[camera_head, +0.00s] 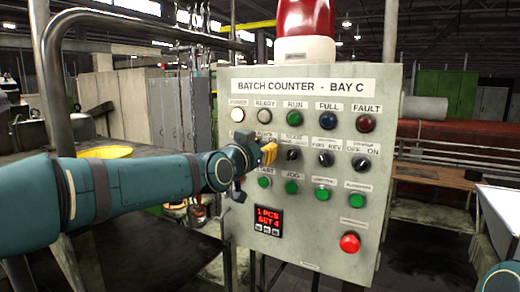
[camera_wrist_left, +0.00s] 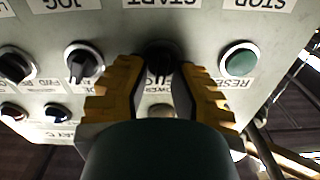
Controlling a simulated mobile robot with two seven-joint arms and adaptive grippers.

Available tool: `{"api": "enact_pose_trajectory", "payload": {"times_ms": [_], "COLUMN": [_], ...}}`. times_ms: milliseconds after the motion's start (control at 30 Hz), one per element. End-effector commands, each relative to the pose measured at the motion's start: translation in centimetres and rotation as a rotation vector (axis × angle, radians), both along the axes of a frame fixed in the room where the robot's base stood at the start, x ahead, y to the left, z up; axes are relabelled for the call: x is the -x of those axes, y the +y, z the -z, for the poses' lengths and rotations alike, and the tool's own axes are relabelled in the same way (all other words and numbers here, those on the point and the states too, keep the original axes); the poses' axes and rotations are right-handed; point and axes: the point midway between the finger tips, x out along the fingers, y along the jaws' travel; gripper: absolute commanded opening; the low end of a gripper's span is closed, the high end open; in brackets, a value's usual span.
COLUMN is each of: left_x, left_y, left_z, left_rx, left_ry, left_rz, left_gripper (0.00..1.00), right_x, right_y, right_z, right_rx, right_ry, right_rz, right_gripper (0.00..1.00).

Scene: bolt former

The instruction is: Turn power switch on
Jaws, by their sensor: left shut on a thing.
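A grey control panel (camera_head: 340,215) headed "BATCH COUNTER - BAY C" stands in front of me. My left gripper (camera_head: 268,153) reaches its switch row from the left, with yellow fingertips at the face. In the left wrist view, the gripper's fingers (camera_wrist_left: 159,68) are shut on both sides of a dark rotary knob (camera_wrist_left: 161,52), the power switch. A partly covered label beside it seems to read "POWER". Fingers hide most of the knob, so I cannot tell its position. The power lamp (camera_head: 238,115) at top left looks bright white. My right gripper is out of view.
Other black switches (camera_head: 326,158) sit close to the right, with green buttons (camera_head: 292,187) below. A red counter display (camera_head: 268,219) and a red button (camera_head: 350,242) are lower down. A red beacon (camera_head: 305,22) tops the panel. A pipe frame (camera_head: 55,90) stands left.

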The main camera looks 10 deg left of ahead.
Motion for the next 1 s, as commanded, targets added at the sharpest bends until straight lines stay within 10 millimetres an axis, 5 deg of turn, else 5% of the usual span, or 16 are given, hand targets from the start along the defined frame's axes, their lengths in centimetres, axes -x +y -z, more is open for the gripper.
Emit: {"api": "enact_pose_trajectory", "payload": {"times_ms": [500,1000], "left_x": [0.11,0.1], "left_y": [-0.34,-0.32], "left_z": [0.07,0.07], "left_rx": [-0.304,-0.354], "left_ry": [-0.112,-0.13], "left_rz": [0.0,-0.001], "left_gripper": [0.0,0.0], "right_x": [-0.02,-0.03], "right_y": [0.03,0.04], "right_z": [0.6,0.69], "right_rx": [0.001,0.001], "right_ry": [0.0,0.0], "right_rz": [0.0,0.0], "right_gripper": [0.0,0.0]}}
